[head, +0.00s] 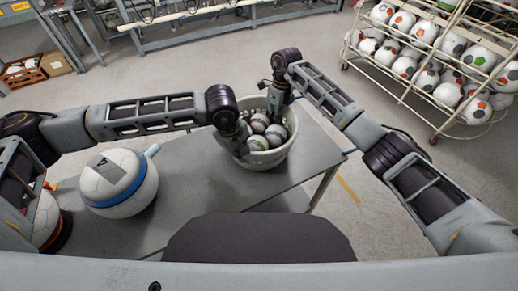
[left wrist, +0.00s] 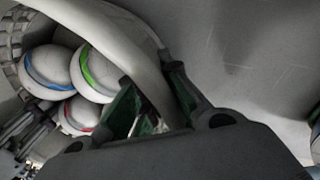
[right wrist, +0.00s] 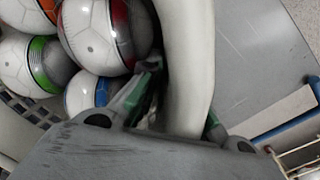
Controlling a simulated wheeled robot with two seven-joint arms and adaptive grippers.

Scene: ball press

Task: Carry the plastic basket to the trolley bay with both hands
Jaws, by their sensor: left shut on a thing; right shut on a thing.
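The plastic basket (head: 258,157) is a round, off-white tub with several small white balls with coloured bands in it. It is at the far end of the grey table, close to the table's right edge; I cannot tell whether it rests on the top or is just above it. My left gripper (head: 238,148) is shut on the basket's rim at the left, and the rim (left wrist: 150,75) passes between its fingers in the left wrist view. My right gripper (head: 277,112) is shut on the rim at the far side, and the rim (right wrist: 188,60) shows between its fingers in the right wrist view.
The grey table (head: 200,190) also holds a large white ball-shaped object (head: 118,183) with a blue band at the left. A wheeled rack (head: 430,60) full of balls stands at the back right. A workbench (head: 220,25) stands behind. The floor between is clear.

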